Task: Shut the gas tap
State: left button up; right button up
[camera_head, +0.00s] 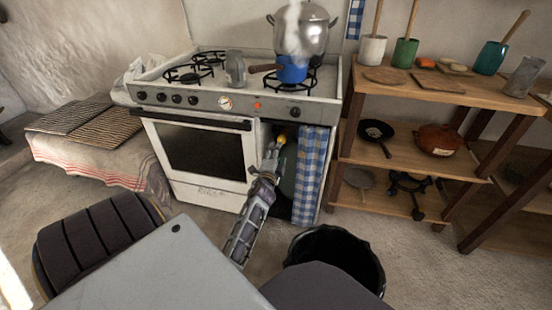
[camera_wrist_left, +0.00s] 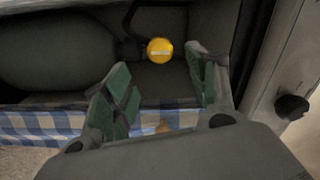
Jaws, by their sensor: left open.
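The gas tap is a round yellow knob (camera_head: 281,139) in the open compartment at the right of the stove. In the left wrist view the yellow knob (camera_wrist_left: 160,50) shows a pale bar across its face. The dark green gas bottle (camera_wrist_left: 55,52) lies across the left of that view, with a dark hose near the knob. My left gripper (camera_head: 272,153) reaches into the compartment mouth. In the wrist view its green-padded fingers (camera_wrist_left: 157,64) are open, with the knob beyond and between the tips; contact cannot be told. My right gripper is not in view.
A blue checked curtain (camera_head: 310,175) hangs right of the opening. The stove (camera_head: 205,165) has a blue pot (camera_head: 291,70) and steaming large pot (camera_head: 313,36) on top. A black bin (camera_head: 335,258) stands in front. Wooden shelves (camera_head: 440,92) stand to the right.

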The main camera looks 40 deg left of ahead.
pick_arm(q)
jog(key=shift+v, duration=1)
